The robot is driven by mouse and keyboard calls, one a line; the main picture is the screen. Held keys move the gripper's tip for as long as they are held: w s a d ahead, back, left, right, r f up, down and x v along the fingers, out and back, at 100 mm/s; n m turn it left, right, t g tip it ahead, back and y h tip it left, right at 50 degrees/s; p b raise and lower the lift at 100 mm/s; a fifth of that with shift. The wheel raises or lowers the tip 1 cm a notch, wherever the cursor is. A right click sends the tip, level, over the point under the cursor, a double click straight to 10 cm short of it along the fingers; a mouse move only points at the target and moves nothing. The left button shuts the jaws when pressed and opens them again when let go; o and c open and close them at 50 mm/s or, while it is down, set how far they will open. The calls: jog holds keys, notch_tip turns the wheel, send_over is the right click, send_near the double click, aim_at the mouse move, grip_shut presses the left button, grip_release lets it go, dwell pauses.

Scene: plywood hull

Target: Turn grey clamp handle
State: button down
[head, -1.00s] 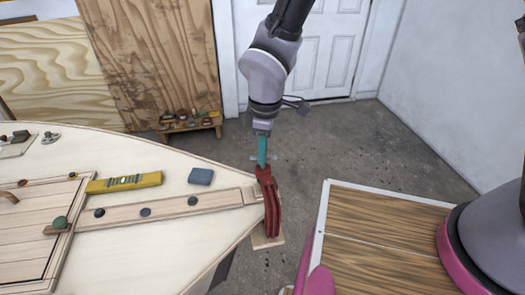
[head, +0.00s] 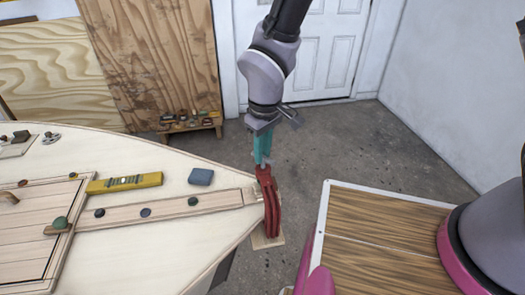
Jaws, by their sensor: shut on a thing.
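A red clamp (head: 270,205) sits at the pointed end of the pale plywood hull (head: 215,224). The grey clamp handle (head: 258,159) shows only as a small bit at the clamp's top, mostly hidden by the fingers. My gripper (head: 262,160) points down from above with its teal fingers at the top of the clamp. It is shut on the handle there.
A wood-topped surface with a white edge (head: 385,240) is at the right. Grey floor (head: 345,140) lies open behind the clamp.

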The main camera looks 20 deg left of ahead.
aim_at(264, 158)
jog(key=shift+a+r, duration=0.1)
dwell(0.3)
jog(key=c, duration=0.8)
grip_release()
jog(key=shift+o, duration=0.2)
notch_tip(264, 158, up, 11)
jog(key=shift+s+d, duration=0.2)
jog(key=shift+d, duration=0.15)
